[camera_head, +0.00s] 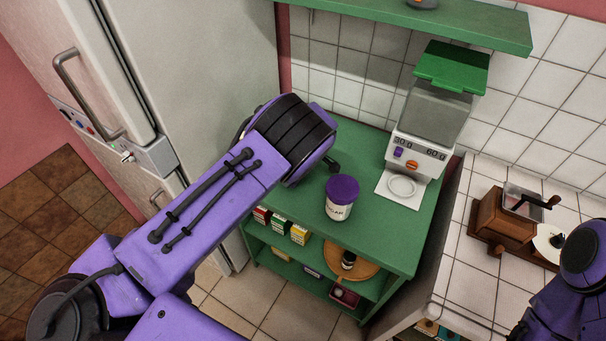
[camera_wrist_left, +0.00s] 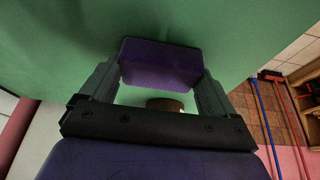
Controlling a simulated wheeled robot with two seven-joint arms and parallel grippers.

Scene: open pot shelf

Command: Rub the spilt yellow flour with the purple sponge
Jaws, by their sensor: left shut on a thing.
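The purple sponge (camera_wrist_left: 160,58) shows in the left wrist view as a dark purple block between the two fingers. My left gripper (camera_wrist_left: 160,72) is shut on it, over the green shelf top (camera_wrist_left: 65,40). I cannot tell whether the sponge touches that surface. In the head view my left arm reaches across to the shelf unit's green top (camera_head: 375,235), and its wrist hides the sponge and most of the gripper. I see no yellow flour in either view; part of the top is hidden behind my arm. My right gripper is out of view.
A sugar jar with a purple lid (camera_head: 341,198) stands right of my left wrist. A green upper shelf (camera_head: 430,25) overhangs the back. A coffee grinder (camera_head: 502,222) sits on the tiled counter. A fridge (camera_head: 190,80) is left.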

